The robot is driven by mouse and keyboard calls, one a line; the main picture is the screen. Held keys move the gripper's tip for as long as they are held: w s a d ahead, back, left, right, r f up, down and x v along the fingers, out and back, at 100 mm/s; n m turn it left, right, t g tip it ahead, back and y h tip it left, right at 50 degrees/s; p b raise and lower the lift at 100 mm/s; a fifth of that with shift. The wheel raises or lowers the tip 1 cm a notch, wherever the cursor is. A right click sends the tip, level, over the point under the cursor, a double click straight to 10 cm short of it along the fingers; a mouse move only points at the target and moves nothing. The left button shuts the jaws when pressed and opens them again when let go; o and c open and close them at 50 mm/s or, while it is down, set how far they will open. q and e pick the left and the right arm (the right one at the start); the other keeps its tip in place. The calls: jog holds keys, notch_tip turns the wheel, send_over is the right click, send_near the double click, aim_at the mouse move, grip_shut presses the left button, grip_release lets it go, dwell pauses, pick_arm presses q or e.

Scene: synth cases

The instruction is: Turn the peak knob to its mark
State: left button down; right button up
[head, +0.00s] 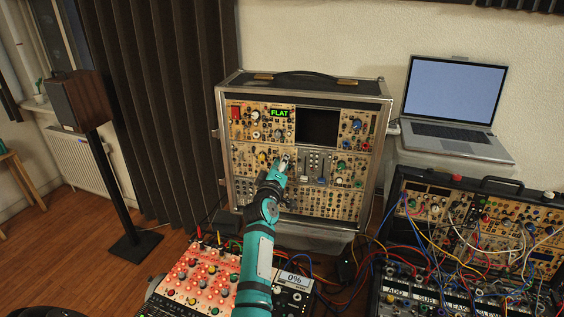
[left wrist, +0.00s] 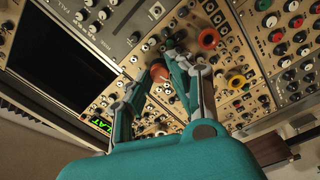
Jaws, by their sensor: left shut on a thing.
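The upright modular synth case (head: 386,150) stands against the wall, its panel full of knobs and jacks. A green display (head: 280,113) on it reads FLAT. My left gripper (head: 284,163) reaches the middle of this panel and hides what it holds in the head view. In the left wrist view its fingers (left wrist: 160,66) are shut on an orange knob (left wrist: 159,73), partly covered by the fingertips. I cannot read which knob is labelled peak, nor see a mark. My right gripper is not in view.
A red-lit mixer (head: 195,275) and a box with a 0% display (head: 294,278) lie below my arm. A second synth case (head: 480,225) with many patch cables stands at the right. A laptop (head: 455,105) is behind it, and a speaker (head: 80,100) at the left.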

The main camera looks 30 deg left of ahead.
pick_arm(q)
jog(key=shift+d+f+n+p, duration=0.15)
jog(key=shift+n+p, duration=0.2)
jog(key=shift+n, duration=1.25)
jog(key=shift+f+n+p, duration=0.15)
jog(key=shift+n+p, duration=0.2)
jog(key=shift+n, duration=1.25)
jog(key=c, duration=1.2)
grip_release()
jog(key=shift+r, duration=0.1)
